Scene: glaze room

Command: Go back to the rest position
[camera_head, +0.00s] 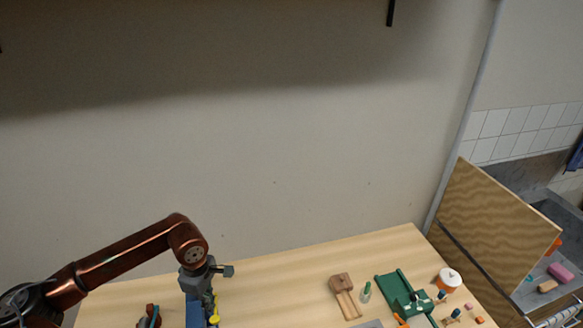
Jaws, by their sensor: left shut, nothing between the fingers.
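My left arm comes in from the lower left in copper-brown links, and its wrist bends down over the wooden table (265,280). My left gripper (201,309) hangs below it at the bottom edge, over the left part of the table. It is shut with nothing held. Blue and yellow parts show at its lower end, and the picture's edge cuts off what is below. My right gripper is not in view.
A dark reddish object (149,317) is left of the gripper. A wooden panel (500,225) stands right. The table's middle is clear.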

